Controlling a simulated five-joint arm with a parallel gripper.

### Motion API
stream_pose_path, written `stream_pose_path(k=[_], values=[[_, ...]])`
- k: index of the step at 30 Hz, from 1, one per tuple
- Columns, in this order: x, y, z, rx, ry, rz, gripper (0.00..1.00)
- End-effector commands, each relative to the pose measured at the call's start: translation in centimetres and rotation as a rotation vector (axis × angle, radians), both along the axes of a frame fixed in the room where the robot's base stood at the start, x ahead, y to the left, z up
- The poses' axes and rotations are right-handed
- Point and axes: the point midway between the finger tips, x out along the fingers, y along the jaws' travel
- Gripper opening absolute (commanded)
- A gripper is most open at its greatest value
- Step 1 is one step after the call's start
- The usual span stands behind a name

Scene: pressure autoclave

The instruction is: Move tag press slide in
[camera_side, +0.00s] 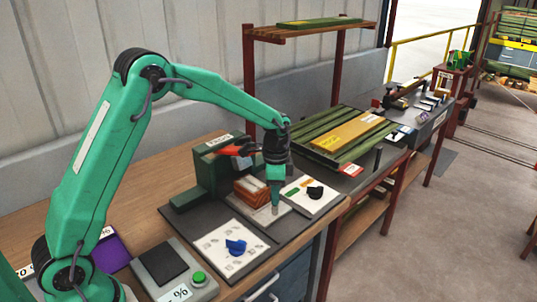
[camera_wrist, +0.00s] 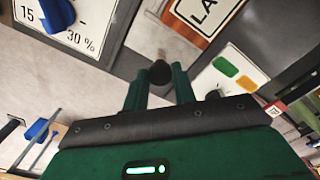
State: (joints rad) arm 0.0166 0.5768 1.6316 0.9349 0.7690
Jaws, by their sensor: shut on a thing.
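The tag press (camera_side: 208,168) is a green machine with a red-orange handle (camera_side: 236,150) on the dark mat. A pale slide plate (camera_side: 258,210) lies in front of its brown block (camera_side: 250,190). My gripper (camera_side: 275,206) points down over that plate, in front of the press. In the wrist view my gripper (camera_wrist: 158,88) is shut on a dark round knob (camera_wrist: 160,73) between its green fingers. The knob's lower part and the slide's contact with the press are hidden. A label plate with "LA" (camera_wrist: 205,14) lies close by at the top.
A white panel with a blue knob (camera_side: 235,246) lies in front of my gripper. A white panel with a black knob (camera_side: 315,193) and green and orange labels is close at the right. A control box with a green button (camera_side: 199,277) stands at the front left.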

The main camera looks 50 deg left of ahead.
Motion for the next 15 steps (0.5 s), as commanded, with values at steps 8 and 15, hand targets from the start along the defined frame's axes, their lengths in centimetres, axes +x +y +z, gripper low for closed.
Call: stream_pose_path(k=[8,15], values=[[0.1,2.6,0.1,0.0,-0.006,0.001,0.0],[0.1,2.7,0.2,0.0,-0.006,0.004,0.0]])
